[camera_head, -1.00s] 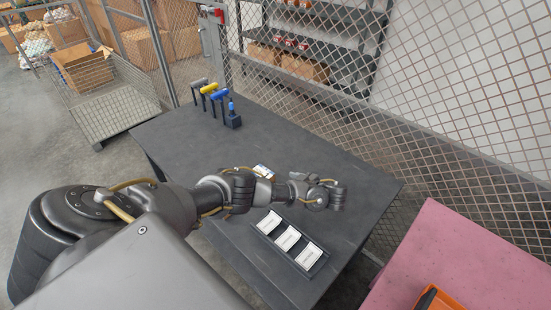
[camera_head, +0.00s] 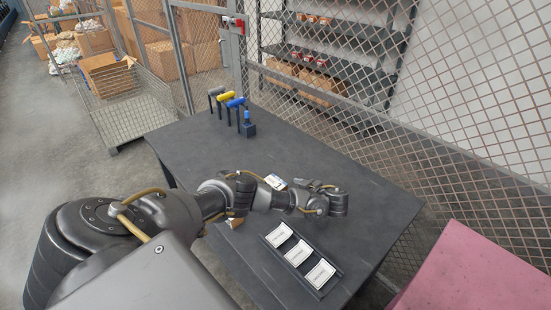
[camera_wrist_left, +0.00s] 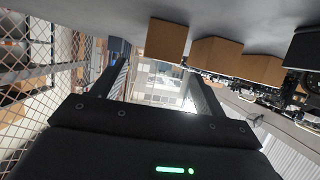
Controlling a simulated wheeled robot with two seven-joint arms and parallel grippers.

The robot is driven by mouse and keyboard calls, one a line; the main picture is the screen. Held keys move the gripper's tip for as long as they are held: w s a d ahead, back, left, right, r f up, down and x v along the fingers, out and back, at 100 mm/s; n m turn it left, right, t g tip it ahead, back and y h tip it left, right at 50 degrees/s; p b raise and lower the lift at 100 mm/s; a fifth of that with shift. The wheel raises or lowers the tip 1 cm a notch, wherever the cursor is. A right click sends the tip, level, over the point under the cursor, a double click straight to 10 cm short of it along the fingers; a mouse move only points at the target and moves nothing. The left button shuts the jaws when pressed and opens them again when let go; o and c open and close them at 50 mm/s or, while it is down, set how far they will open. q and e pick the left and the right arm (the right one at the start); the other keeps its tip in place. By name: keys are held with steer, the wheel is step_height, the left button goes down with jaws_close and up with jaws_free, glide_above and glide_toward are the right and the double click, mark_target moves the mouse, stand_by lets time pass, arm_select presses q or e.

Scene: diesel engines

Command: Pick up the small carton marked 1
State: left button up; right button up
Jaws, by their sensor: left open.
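In the head view a small carton with a white label (camera_head: 275,182) lies on the dark table, just behind my left forearm and partly covered by it. A brown carton piece (camera_head: 236,222) shows on the near side of the arm. I cannot read a number on either. In the left wrist view, tilted over, several brown cartons show along the top, one nearer (camera_wrist_left: 166,40) and others to its right (camera_wrist_left: 212,57). My left gripper (camera_head: 335,203) is over the table, beyond the black tray. Its fingers (camera_wrist_left: 160,80) are apart with nothing between them. My right gripper is out of view.
A black tray (camera_head: 318,291) holding three white cards lies near the table's front edge. Several tools on a stand (camera_head: 248,129) are at the far left. A wire fence (camera_head: 440,130) runs behind the table. A pink surface (camera_head: 470,275) is at right. The table's far middle is clear.

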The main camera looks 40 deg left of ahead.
mark_target(279, 184)
arm_select(q)
steer(key=x, duration=0.5)
steer(key=shift+a, duration=0.15)
steer(key=shift+r, duration=0.1)
steer(key=c, duration=1.2)
steer(key=shift+o, duration=0.2)
